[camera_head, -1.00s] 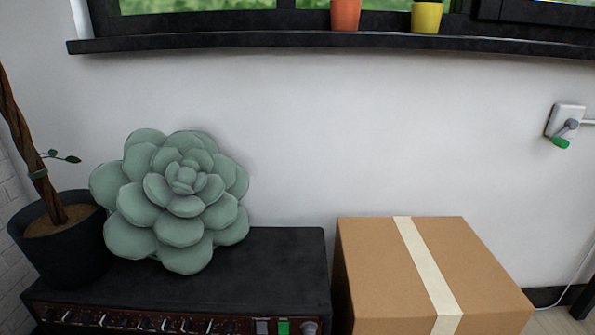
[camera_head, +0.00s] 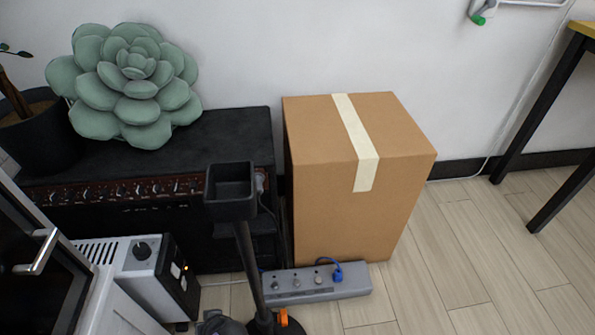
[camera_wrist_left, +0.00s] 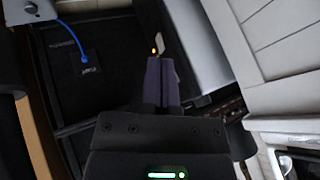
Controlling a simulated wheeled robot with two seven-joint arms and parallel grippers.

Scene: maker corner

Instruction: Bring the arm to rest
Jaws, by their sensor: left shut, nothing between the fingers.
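My left gripper (camera_wrist_left: 163,82) shows in the left wrist view, with its two dark fingers together and nothing between them. It hangs in front of dark panels, apart from the power strip and the white furniture as far as I can tell. In the head view, a dark rounded shape at the bottom edge is too cut off to identify. My right gripper is in neither view.
A stand with a square black cup (camera_head: 231,190) rises before the black amplifier (camera_head: 230,130). A cardboard box (camera_head: 350,200), a grey power strip (camera_head: 318,284) and a white device (camera_head: 140,270) stand nearby. Wooden floor (camera_head: 460,260) at right is clear.

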